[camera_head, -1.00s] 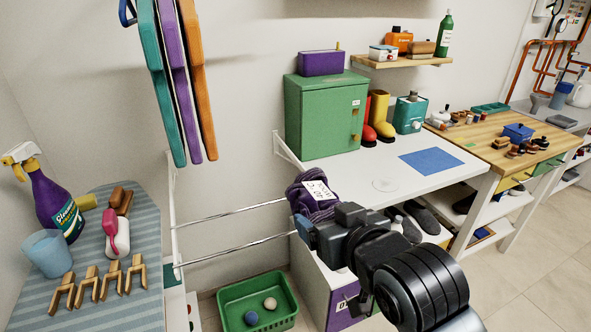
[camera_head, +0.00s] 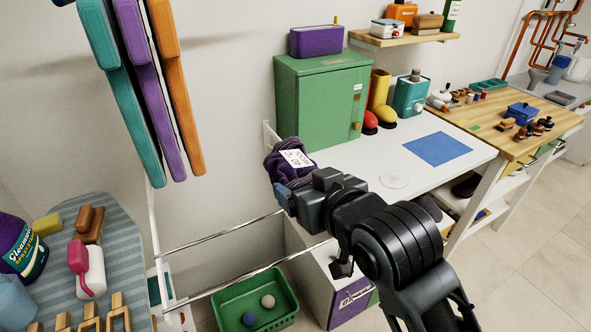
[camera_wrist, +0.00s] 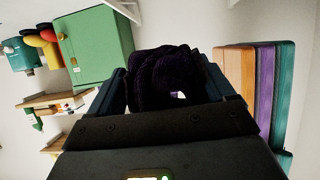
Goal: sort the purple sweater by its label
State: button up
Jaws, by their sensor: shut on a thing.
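The purple sweater (camera_head: 281,172) is a dark folded bundle with a white label (camera_head: 296,158) on it. The label's print is too small to read surely. My gripper (camera_head: 284,194) is shut on the sweater and holds it in the air in front of the green cabinet, left of the white table. In the wrist view the sweater (camera_wrist: 168,78) sits between the two fingers (camera_wrist: 172,95), dark and shaded, with only a small white patch showing.
Two metal rails (camera_head: 225,234) run below the sweater. A green basket (camera_head: 283,292) with two balls stands on the floor beside a white and purple box (camera_head: 350,306). The green cabinet (camera_head: 318,105) and a blue mat (camera_head: 437,149) are on the white table (camera_head: 345,157). Coloured boards (camera_head: 170,90) hang at left.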

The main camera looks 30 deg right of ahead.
jog(key=shift+w+f, duration=0.1)
jog(key=shift+f, duration=0.25)
notch_tip(320, 180, down, 10)
jog(key=b, duration=0.5)
jog(key=shift+f+b, duration=0.3)
jog(key=shift+f, duration=0.25)
dwell(0.5)
jog(key=o, duration=1.2)
jog(key=shift+o, duration=0.2)
jog(key=s+t, duration=0.1)
jog(key=s, duration=3.5)
jog(key=shift+d+b, duration=0.2)
jog(key=shift+b, duration=0.2)
